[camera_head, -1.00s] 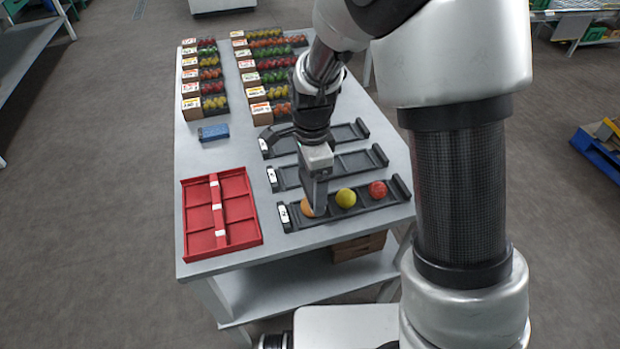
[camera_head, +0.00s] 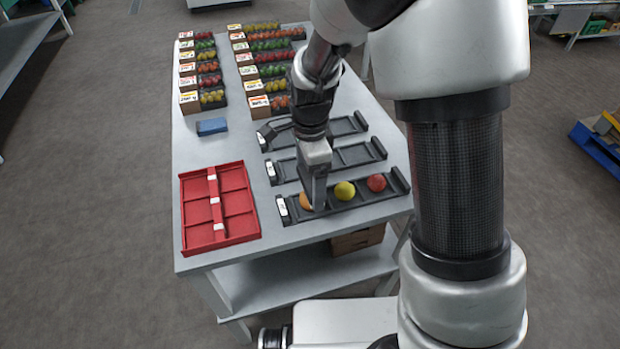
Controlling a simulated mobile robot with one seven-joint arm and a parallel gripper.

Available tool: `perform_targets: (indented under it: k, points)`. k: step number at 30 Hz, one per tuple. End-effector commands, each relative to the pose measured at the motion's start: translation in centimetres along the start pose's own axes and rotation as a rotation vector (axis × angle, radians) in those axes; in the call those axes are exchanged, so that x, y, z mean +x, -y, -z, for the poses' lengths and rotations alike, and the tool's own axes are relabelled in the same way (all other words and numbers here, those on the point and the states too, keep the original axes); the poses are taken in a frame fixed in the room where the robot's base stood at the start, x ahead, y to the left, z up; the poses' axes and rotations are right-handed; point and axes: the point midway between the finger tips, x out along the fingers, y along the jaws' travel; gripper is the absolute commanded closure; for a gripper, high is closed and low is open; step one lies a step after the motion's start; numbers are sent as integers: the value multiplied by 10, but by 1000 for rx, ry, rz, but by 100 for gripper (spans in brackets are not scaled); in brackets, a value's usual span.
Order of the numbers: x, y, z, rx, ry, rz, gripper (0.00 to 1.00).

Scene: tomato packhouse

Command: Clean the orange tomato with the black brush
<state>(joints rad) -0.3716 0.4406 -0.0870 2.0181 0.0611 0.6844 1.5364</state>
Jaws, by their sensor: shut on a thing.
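The orange tomato (camera_head: 305,201) sits at the left end of the front black tray (camera_head: 370,198). My gripper (camera_head: 316,203) points down at it. One grey finger covers the tomato's right side and reaches almost to the tray floor. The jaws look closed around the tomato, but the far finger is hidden. A dark rounded thing (camera_head: 273,129) lies by the left end of the rear tray, partly behind my gripper. It may be the black brush, but I cannot tell.
A yellow tomato (camera_head: 345,191) and a red tomato (camera_head: 376,182) share the front tray. The middle tray (camera_head: 348,156) looks empty. A red divided crate (camera_head: 240,231) stands left, a blue block (camera_head: 212,127) behind it. Boxed tomatoes (camera_head: 262,106) fill the far table.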

Motion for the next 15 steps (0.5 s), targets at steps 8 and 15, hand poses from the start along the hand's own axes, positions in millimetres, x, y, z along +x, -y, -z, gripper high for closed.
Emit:
perform_targets:
  k: [8, 15]
  points:
    - [4, 0, 0, 0, 0, 0, 32]
    - [5, 0, 0, 0, 0, 0, 32]
